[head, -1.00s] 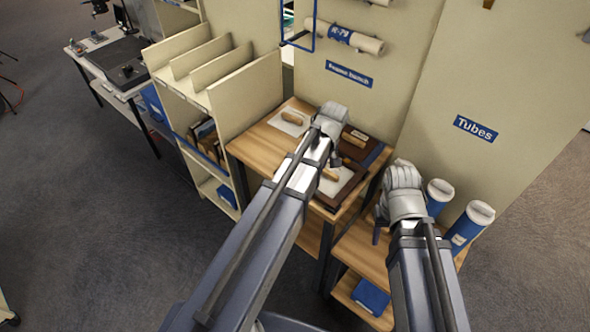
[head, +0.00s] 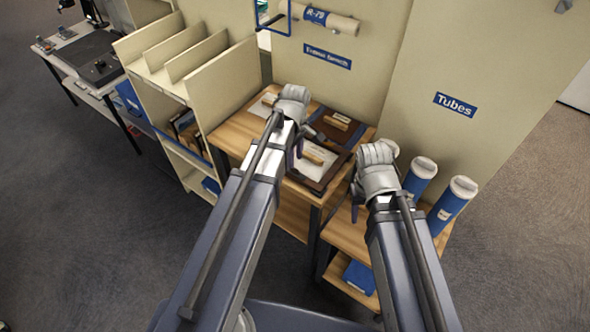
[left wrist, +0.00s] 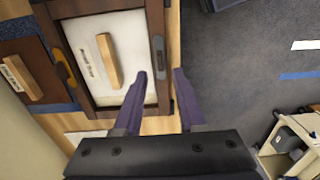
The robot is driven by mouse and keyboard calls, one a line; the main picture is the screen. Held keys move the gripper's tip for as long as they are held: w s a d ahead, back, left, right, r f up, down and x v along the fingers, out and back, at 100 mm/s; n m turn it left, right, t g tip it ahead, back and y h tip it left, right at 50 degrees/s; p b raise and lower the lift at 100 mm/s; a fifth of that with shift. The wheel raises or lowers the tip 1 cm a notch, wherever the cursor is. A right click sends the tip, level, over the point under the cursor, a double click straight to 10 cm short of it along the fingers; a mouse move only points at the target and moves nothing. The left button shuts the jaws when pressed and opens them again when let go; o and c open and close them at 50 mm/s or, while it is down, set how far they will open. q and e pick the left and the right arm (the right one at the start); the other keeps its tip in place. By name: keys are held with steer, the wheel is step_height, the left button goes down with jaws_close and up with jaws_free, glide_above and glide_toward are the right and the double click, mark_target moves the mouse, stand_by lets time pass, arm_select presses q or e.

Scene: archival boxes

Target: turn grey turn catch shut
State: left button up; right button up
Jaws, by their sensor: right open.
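A dark brown wooden frame (left wrist: 104,110) with a white back panel (left wrist: 118,45) lies on the bench; it also shows in the head view (head: 336,172). A light wooden handle (left wrist: 109,60) sits on the panel. The grey turn catch (left wrist: 160,58) is on the frame's right rail in the left wrist view, lying along the rail. A yellow-orange catch (left wrist: 64,68) is on the opposite rail. My left gripper (left wrist: 160,76) is open and empty, its fingertips near the grey catch's end, apparently not touching it. My right gripper (head: 356,192) is open and empty over the lower shelf unit.
A second dark piece with a wooden handle (left wrist: 22,77) lies beside the frame. Blue tubes (head: 452,203) stand right of my right gripper. A slotted beige rack (head: 228,95) stands left of the bench (head: 232,133). Grey floor (left wrist: 235,60) shows past the bench edge.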

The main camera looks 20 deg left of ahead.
mark_target(295, 171)
arm_select(q)
step_height(295, 171, down, 5)
steer(key=b, duration=0.4)
steer(key=shift+r, duration=0.1)
steer(key=shift+c, duration=0.3)
jaws_close()
